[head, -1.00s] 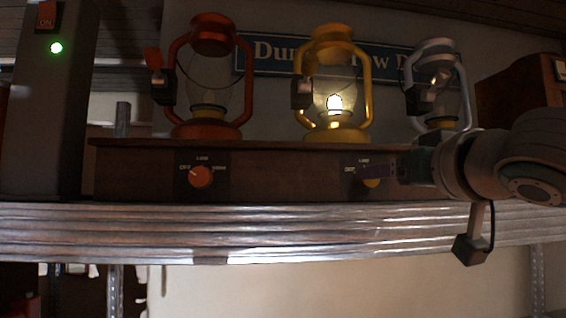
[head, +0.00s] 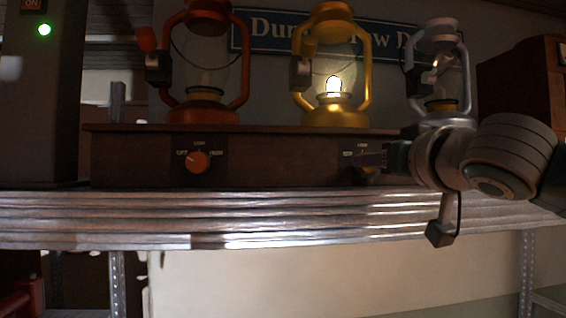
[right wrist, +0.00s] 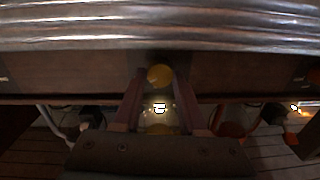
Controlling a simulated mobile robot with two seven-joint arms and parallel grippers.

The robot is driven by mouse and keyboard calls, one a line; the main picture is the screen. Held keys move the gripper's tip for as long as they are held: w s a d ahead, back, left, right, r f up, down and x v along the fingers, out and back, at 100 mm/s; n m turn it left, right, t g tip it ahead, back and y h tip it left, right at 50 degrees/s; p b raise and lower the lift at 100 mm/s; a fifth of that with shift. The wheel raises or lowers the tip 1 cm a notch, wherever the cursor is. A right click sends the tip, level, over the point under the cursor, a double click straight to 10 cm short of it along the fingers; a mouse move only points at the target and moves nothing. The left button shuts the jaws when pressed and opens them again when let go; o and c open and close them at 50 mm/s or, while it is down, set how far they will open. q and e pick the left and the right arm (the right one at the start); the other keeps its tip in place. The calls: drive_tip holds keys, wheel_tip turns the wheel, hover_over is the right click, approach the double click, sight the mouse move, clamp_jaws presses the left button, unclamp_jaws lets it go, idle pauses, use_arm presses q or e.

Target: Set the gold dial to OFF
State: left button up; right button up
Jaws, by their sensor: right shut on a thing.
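The gold dial (head: 369,169) sits on the dark wooden panel below the gold lantern (head: 335,113), whose lamp glows. My right gripper (head: 372,159) covers most of the dial in the head view, so its pointer is hidden. In the right wrist view the gold dial (right wrist: 160,75) lies between the two fingertips of my right gripper (right wrist: 159,82), which is shut on it. That view does not show where the dial points. My left gripper is out of view.
An orange dial (head: 197,161) sits left on the same panel, below an unlit orange lantern (head: 203,113). A silver lantern (head: 441,104) stands just behind my right arm. A corrugated metal shelf edge (head: 270,218) runs below. A dark post with a green light (head: 44,29) stands at left.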

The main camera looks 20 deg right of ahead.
clamp_jaws()
